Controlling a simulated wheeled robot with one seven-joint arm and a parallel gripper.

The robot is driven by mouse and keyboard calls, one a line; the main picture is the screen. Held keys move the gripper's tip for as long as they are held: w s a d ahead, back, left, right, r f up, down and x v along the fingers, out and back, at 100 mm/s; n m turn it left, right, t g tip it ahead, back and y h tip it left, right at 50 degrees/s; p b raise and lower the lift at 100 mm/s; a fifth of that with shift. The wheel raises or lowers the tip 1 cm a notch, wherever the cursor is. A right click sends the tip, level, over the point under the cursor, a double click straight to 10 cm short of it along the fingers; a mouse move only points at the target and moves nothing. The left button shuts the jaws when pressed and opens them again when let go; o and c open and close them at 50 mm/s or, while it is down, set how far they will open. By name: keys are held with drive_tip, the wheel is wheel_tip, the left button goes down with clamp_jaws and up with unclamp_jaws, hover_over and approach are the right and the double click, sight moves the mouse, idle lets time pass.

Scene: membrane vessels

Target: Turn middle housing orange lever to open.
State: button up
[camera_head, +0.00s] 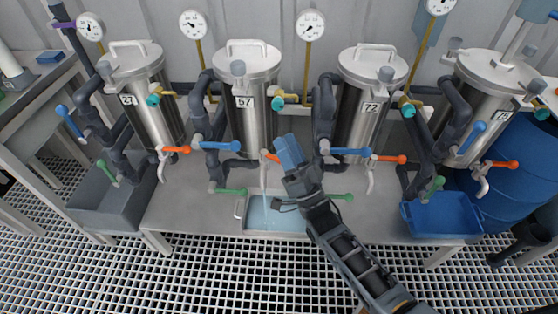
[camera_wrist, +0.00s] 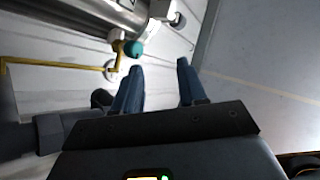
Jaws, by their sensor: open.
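The housing labelled 72 (camera_head: 357,125) has an orange lever (camera_head: 393,158) pointing right. My gripper (camera_head: 288,142) is just right of the 57 lever, its blue fingers pointing up and away. In the wrist view its fingers (camera_wrist: 159,85) are apart with nothing between them. I cannot tell whether a finger touches the lever.
A thin stream falls from the 57 spout into a pale tray (camera_head: 240,208). Blue levers (camera_head: 350,151), green levers (camera_head: 232,191) and dark pipes crowd around the housings. A blue bin (camera_head: 437,232) stands at right, a grey bin (camera_head: 100,215) at left. A teal knob (camera_wrist: 133,48) shows in the wrist view.

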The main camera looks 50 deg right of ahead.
drive_tip(key=n+y, duration=0.3)
drive_tip(key=n+g+y, duration=0.6)
drive_tip(key=n+g, duration=0.1)
drive_tip(key=n, duration=0.2)
approach(276, 159)
drive_tip(key=w, duration=0.1)
drive_tip(key=shift+y, duration=0.4)
drive_tip(key=w, duration=0.2)
drive_tip(key=w+b, duration=0.1)
drive_tip(key=w, duration=0.5)
drive_tip(key=shift+w+a+f+b, duration=0.1)
drive_tip(key=shift+w+a+b, duration=0.1)
drive_tip(key=shift+a+b, duration=0.15)
drive_tip(key=shift+c, duration=0.2)
clamp_jaws()
